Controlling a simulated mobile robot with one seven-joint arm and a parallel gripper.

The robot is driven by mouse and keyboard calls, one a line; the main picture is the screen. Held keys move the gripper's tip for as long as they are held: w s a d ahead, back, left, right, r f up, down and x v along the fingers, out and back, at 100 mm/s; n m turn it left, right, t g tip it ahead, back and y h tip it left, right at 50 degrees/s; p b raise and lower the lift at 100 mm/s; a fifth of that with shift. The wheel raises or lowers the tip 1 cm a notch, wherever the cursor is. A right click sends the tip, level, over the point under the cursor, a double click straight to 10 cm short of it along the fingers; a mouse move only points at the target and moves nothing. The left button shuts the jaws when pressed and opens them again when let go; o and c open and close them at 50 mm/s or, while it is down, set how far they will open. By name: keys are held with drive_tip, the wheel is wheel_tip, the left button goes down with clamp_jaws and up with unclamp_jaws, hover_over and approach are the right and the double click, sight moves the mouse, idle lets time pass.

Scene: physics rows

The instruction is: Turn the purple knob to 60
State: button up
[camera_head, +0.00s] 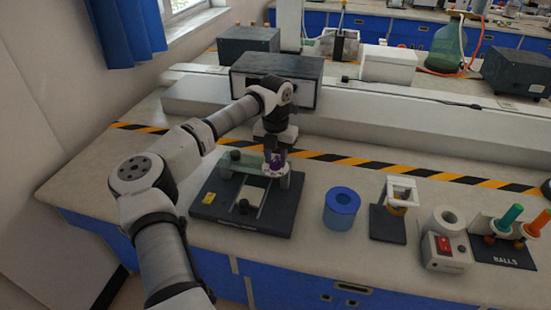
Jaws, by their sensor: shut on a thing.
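The purple knob (275,160) sits on a pale round dial at the right side of a black base plate (225,215) on the bench. My gripper (275,158) points straight down over the dial and is shut on the purple knob, with its fingers partly hiding it. The dial's numbers and pointer are too small to read. A greenish clear bar, a small yellow block and black knobs show on the same base plate.
A blue ring-shaped cup (341,208), a small stand with a white frame (388,222), a white device with a red switch (445,248) and a balls rack (505,248) stand to the right. A grey box (275,80) stands behind my arm. Striped tape crosses the bench.

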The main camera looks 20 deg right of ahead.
sight(276, 159)
drive_tip(key=m+b, duration=0.1)
drive_tip(key=m, duration=0.3)
drive_tip(key=shift+m+b, duration=0.6)
drive_tip(key=shift+m, duration=1)
drive_tip(key=shift+r, duration=0.1)
drive_tip(key=o, duration=1)
wheel_tip(276, 159, up, 14)
drive_tip(key=b, duration=0.2)
drive_tip(key=shift+b, duration=0.35)
